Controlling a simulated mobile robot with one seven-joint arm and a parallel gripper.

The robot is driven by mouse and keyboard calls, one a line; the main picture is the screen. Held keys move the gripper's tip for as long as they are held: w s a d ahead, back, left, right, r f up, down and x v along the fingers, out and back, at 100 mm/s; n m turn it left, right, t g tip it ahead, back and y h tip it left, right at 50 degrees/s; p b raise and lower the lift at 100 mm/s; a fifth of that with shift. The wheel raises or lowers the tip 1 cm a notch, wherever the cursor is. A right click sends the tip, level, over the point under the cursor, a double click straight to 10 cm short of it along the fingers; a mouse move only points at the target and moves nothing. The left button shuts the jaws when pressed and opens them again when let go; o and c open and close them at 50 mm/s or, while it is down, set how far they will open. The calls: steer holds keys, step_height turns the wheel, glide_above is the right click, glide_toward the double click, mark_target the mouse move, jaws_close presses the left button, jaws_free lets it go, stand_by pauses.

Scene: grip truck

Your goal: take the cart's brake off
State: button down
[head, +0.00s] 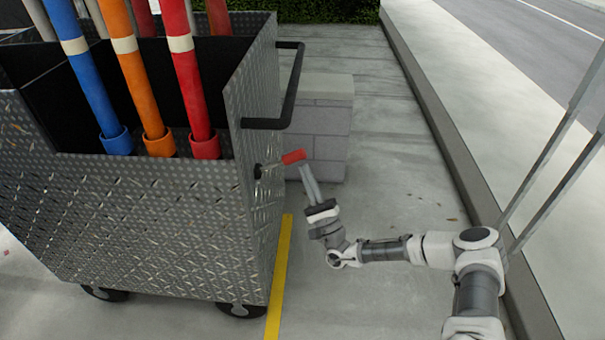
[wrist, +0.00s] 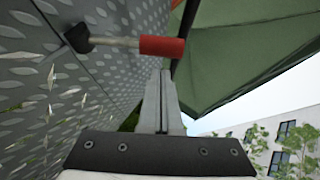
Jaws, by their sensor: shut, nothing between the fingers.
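The cart (head: 150,215) is a grey diamond-plate box on wheels at the left of the head view. Its brake lever has a red grip (head: 293,157) on a thin rod that sticks out from a dark pivot on the cart's right end. In the wrist view the red grip (wrist: 162,46) lies across the top of my fingers, with the rod and black pivot to its left. My gripper (head: 305,168) is shut and empty, its fingertips at or just under the red grip. I cannot tell whether they touch it.
A black push handle (head: 291,90) juts from the cart above the lever. A grey block (head: 325,125) stands behind it. Blue, orange and red poles (head: 187,80) stand in the cart. A yellow line (head: 279,275) runs beside it. A kerb (head: 455,160) lies to the right.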

steer(key=w+f+v, duration=0.1)
steer(key=v, duration=1)
steer(key=shift+f, duration=0.2)
steer(key=s+a+r+n+g+h, duration=0.25)
steer(key=s+r+n+g, duration=0.5)
steer(key=g, duration=0.65)
steer(key=s+a+r+n+g+h, duration=0.1)
steer(key=s+a+r+n+g, duration=0.2)
steer(key=s+r+n+g, duration=0.7)
steer(key=s+d+r+n+t+h, duration=0.1)
steer(key=s+d+r+t+h, duration=0.4)
steer(key=d, duration=0.3)
steer(key=s+d+r+n+t+h, duration=0.1)
steer(key=s+d+r+t+h, duration=0.2)
steer(key=s+d+r+h, duration=0.35)
step_height(320, 180, up, 15)
steer(key=w+d+p, duration=0.1)
steer(key=p, duration=1.3)
steer(key=shift+w+d+f+h, duration=0.15)
steer(key=shift+w+f+h, duration=0.05)
steer(key=shift+w+h, duration=0.2)
